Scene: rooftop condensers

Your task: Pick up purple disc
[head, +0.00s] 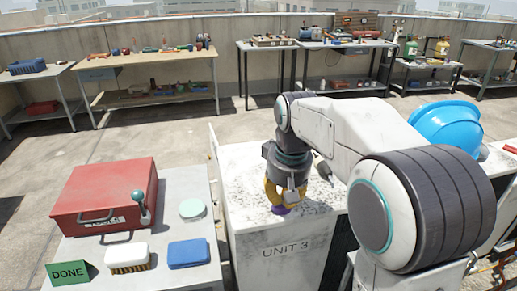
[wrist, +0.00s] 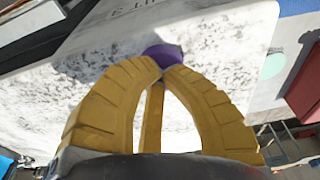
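The purple disc (head: 281,209) shows at the tips of my gripper, over the worn white top of the UNIT 3 condenser (head: 245,190). In the wrist view the purple disc (wrist: 163,52) sits at the point where the yellow fingers come together, and the tips hide its near part. My gripper (head: 284,203) points down with its fingers drawn in. In the wrist view the gripper (wrist: 161,70) looks shut on the disc. I cannot tell surely whether the disc is clear of the surface.
On the left a grey table (head: 170,218) holds a red toolbox (head: 103,196), a pale green disc (head: 192,208), a brush (head: 128,257), a blue box (head: 188,253) and a green DONE sign (head: 69,273). A blue helmet (head: 446,126) is at right, behind my arm. Several workbenches line the back wall.

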